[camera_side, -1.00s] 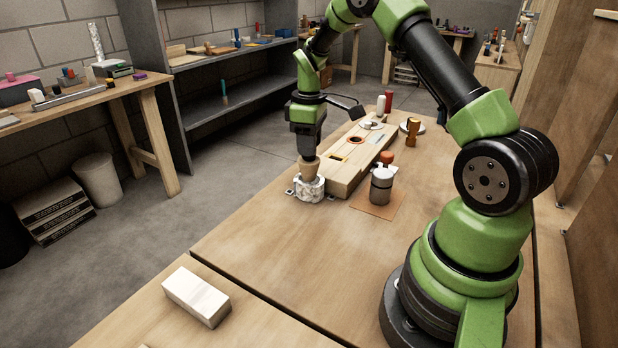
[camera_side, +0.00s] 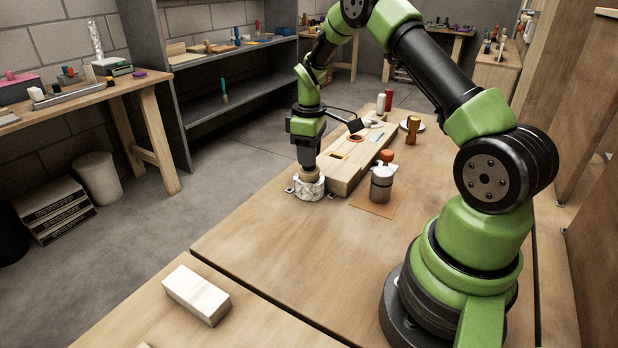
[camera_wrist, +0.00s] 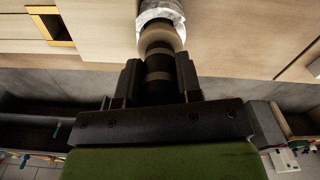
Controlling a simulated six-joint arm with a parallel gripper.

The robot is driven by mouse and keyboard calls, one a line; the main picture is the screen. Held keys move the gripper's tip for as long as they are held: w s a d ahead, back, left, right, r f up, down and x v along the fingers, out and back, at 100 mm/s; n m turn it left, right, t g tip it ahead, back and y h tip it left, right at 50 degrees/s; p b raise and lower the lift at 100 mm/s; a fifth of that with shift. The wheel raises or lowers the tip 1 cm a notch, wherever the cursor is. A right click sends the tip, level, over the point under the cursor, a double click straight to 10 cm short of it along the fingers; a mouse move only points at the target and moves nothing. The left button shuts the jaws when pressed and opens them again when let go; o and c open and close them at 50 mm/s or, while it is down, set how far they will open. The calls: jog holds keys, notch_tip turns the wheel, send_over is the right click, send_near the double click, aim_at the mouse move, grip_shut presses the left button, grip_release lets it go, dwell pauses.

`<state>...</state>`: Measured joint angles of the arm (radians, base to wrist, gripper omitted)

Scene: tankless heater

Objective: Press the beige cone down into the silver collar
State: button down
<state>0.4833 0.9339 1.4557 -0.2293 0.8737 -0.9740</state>
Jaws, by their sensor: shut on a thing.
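The silver collar (camera_side: 308,188) stands on the wooden bench at the near left end of the long wooden block. The beige cone (camera_side: 310,173) is upright with its lower part inside the collar's opening; its top is between my fingers. My gripper (camera_side: 307,163) points down above the collar and is shut on the cone. In the wrist view, my gripper's two dark fingers (camera_wrist: 159,78) flank the cone (camera_wrist: 158,43), and the collar (camera_wrist: 160,10) shows at the top edge. Whether the cone touches the bottom of the collar is hidden.
The wooden block (camera_side: 350,172) with coloured inlays lies just right of the collar. A grey metal canister (camera_side: 381,186) stands on a brown mat (camera_side: 372,208) further right. A pale block (camera_side: 196,295) lies at the front left. The bench between is clear.

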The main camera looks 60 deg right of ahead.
jog(key=shift+f, duration=0.65)
jog(key=shift+a+f, duration=0.1)
jog(key=shift+f, duration=0.2)
dwell(1.1)
